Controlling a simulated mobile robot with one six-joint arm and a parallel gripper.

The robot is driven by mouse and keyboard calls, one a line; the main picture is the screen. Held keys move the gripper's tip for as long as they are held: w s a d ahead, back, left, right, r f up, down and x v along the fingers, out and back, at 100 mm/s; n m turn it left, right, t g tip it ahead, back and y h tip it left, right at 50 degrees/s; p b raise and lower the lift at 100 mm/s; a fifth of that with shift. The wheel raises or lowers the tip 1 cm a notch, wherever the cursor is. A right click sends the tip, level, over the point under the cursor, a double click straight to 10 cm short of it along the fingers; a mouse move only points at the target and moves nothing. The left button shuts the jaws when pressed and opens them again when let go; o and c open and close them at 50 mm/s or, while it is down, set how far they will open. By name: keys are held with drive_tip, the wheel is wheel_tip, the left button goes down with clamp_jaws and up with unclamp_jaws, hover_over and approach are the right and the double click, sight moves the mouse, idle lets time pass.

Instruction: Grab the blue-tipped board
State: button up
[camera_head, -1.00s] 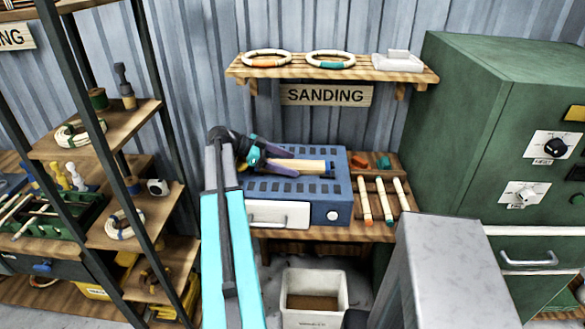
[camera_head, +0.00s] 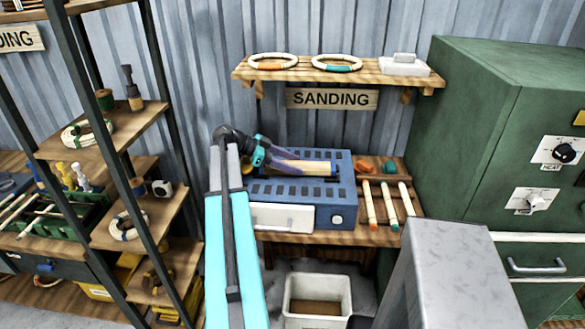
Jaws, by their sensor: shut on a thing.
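A pale wooden board (camera_head: 311,169) lies along the top of the blue slotted machine (camera_head: 346,189), with a small blue end at its right. My gripper (camera_head: 318,161), with purple fingers and a teal and black wrist, reaches in from the left over the machine. Its fingers are shut on the board along its left and middle part. They hide the board's left end. The board still appears to be at the machine's top; I cannot tell if it is lifted clear.
Several colour-tipped sticks (camera_head: 389,203) lie in a rack to the right. A shelf (camera_head: 400,77) with rattan rings hangs above. A white bin (camera_head: 318,296) stands below. A green cabinet (camera_head: 470,135) is at the right, and a dark-framed shelf (camera_head: 165,214) at the left.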

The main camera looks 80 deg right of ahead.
drive_tip(key=shift+r+b, duration=0.3)
drive_tip(key=shift+r, duration=0.4)
drive_tip(key=c, duration=0.5)
drive_tip(key=shift+r+b, duration=0.35)
drive_tip(key=shift+r, duration=0.25)
drive_tip(key=s+a+b, duration=0.1)
drive_tip(key=s+a, duration=0.1)
drive_tip(key=a, duration=0.3)
drive_tip(key=s+a+r+b, duration=0.1)
drive_tip(key=s+a, duration=0.1)
drive_tip(key=a, duration=0.2)
drive_tip(key=s+a+b, duration=0.2)
drive_tip(key=a, duration=0.3)
drive_tip(key=shift+s+a+r, duration=0.1)
drive_tip(key=shift+a+r, duration=0.15)
drive_tip(key=shift+a, duration=0.1)
